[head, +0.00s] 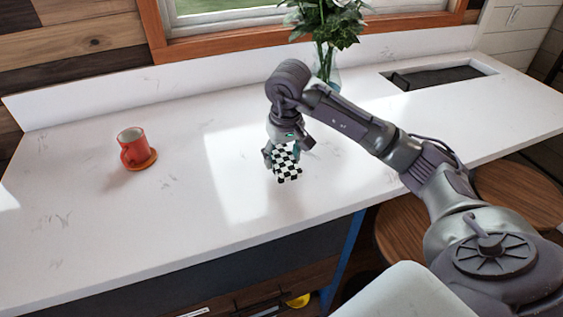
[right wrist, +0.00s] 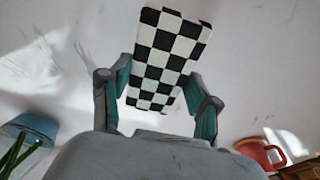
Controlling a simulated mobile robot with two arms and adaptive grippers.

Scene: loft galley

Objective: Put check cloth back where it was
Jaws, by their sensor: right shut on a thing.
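The check cloth (head: 287,166) is a small black-and-white checkered piece at the middle of the white counter. My right gripper (head: 285,158) is shut on it from above. In the right wrist view the cloth (right wrist: 168,58) stands out between the two fingers of my right gripper (right wrist: 160,95), with the pale counter behind it. Whether its lower edge touches the counter is hard to tell. My left gripper is in neither view.
A glass vase with leafy flowers (head: 330,30) stands at the back, near a sink (head: 440,77). Round wooden stools (head: 515,190) stand at right. The counter's middle is otherwise clear.

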